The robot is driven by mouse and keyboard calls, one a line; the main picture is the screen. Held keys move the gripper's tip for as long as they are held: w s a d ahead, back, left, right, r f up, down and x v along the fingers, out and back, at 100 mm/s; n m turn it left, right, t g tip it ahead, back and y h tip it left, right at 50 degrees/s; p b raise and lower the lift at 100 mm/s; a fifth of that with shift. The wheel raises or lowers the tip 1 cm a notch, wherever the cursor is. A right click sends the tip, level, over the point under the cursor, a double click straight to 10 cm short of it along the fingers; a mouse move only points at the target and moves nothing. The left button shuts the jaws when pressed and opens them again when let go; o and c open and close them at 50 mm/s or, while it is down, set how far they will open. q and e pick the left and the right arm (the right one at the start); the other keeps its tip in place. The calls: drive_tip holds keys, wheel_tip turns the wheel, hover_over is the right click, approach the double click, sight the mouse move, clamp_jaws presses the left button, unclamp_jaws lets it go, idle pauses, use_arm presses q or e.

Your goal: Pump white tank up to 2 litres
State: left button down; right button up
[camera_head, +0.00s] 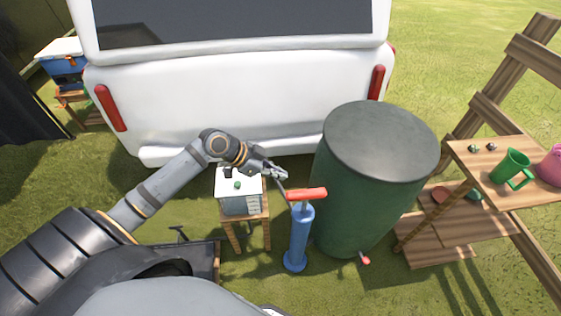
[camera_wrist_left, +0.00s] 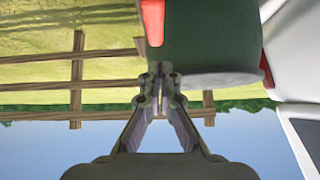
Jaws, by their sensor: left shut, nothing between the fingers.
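A blue hand pump (camera_head: 299,235) with a red T-handle (camera_head: 307,194) stands upright on the grass. A small box-like tank (camera_head: 240,204) with a white top and greyish front sits on a wooden stool to the left of the pump. A green knob shows on its top; its level cannot be read. My left gripper (camera_head: 283,175) is shut and empty, just above and left of the handle, and looks apart from it. In the left wrist view my left gripper (camera_wrist_left: 161,70) has its fingertips together, with a red part, likely the handle (camera_wrist_left: 153,22), close by. My right gripper is not in view.
A large green barrel (camera_head: 365,190) stands right of the pump, with a red-handled tap (camera_head: 365,260) low down. A white vehicle (camera_head: 235,100) blocks the back. A wooden shelf (camera_head: 525,203) with a green watering can (camera_head: 511,165) is at right. The stool (camera_head: 233,234) is close left.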

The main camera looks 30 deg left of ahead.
use_arm(q)
drive_tip(key=r, duration=0.3)
drive_tip(key=shift+s+d+r, duration=0.1)
drive_tip(key=shift+s+d, duration=0.1)
drive_tip(key=shift+d, duration=0.15)
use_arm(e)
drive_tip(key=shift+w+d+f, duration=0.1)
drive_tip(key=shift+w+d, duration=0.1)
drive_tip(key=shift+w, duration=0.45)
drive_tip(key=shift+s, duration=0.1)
use_arm(q)
hover_over(310, 191)
drive_tip(key=s+a, duration=0.2)
drive_tip(key=f, duration=0.6)
drive_tip(key=shift+a+f, duration=0.2)
drive_tip(key=shift+f, duration=0.15)
wheel_tip(310, 191, down, 4)
drive_tip(key=shift+w+r, duration=0.1)
drive_tip(key=shift+r, duration=0.1)
drive_tip(key=shift+f, duration=0.4)
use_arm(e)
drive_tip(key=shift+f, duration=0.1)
